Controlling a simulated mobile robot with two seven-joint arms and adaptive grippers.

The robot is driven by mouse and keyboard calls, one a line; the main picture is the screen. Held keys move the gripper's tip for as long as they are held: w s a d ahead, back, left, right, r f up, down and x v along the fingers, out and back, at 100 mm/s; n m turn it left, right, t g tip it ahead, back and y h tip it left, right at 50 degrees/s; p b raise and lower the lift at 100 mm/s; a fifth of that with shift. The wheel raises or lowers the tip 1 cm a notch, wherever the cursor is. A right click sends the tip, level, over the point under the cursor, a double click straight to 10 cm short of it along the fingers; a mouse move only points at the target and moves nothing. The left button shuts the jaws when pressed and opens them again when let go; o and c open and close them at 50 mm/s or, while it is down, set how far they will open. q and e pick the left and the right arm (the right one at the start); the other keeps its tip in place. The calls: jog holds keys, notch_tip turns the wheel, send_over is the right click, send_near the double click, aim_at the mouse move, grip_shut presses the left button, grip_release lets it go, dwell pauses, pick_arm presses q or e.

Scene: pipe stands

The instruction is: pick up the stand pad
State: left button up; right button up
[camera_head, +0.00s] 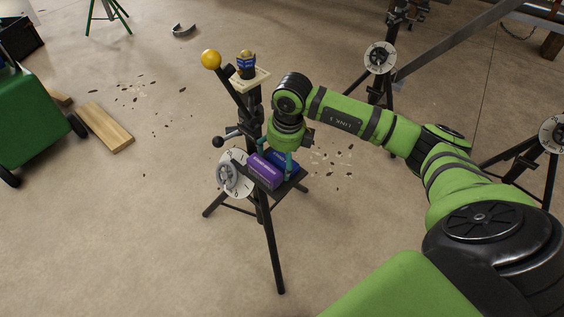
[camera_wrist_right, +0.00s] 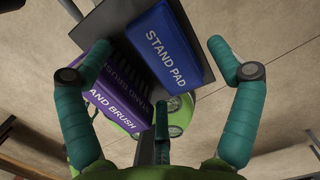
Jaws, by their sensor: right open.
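The stand pad is a blue block lettered STAND PAD in the right wrist view (camera_wrist_right: 174,45). It lies on a small dark tray (camera_wrist_right: 108,22) fixed to a tripod stand. The purple stand brush (camera_wrist_right: 118,105) with dark bristles lies right beside it; it also shows in the head view (camera_head: 264,171). My right gripper (camera_head: 283,158) is over the tray, partly hiding the pad in the head view. In the wrist view its teal fingers (camera_wrist_right: 160,60) are spread apart, with the pad and part of the brush between them. Contact with the pad cannot be told. My left gripper is out of view.
The tripod stand (camera_head: 272,245) carries a yellow ball (camera_head: 211,60), a blue jar (camera_head: 246,64) on a pale plate and a round dial (camera_head: 236,174). More stands are at the right. A green cart (camera_head: 30,120) and wooden board (camera_head: 106,127) are left. Floor in front is clear.

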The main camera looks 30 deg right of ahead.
jog(key=shift+w+f, duration=0.1)
jog(key=shift+f, duration=0.5)
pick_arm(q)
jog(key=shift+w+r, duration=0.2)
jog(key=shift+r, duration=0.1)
pick_arm(e)
jog(key=c, duration=1.2)
jog(key=shift+c, duration=0.2)
